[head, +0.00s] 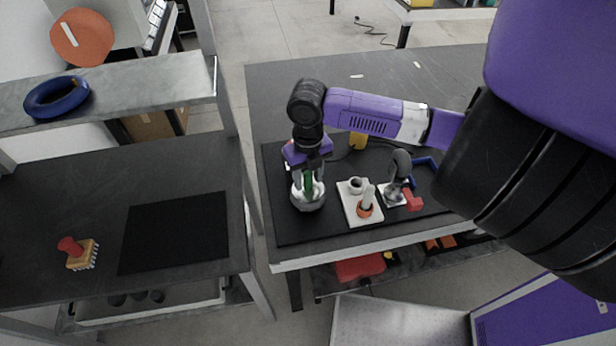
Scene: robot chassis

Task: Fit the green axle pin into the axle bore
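The green axle pin (308,184) stands upright between the fingers of my gripper (308,180), which appears shut on it. The pin's lower end is at or just above a round pale grey-white part (309,202) on the black mat. I cannot tell whether the tip is inside an opening there, as the fingers hide it. The axle bore cannot be made out with certainty. To the right, a white block (350,206) carries a short hollow white cylinder (357,186) and a white peg (367,195) with an orange ring (365,210) at its base.
A dark upright tool (400,168) on a light base, a red piece (413,201) and a blue bracket (427,163) stand right of the block. A yellow object (358,140) is behind. The black mat (310,230) is clear in front. A brush (79,253) lies on the left table.

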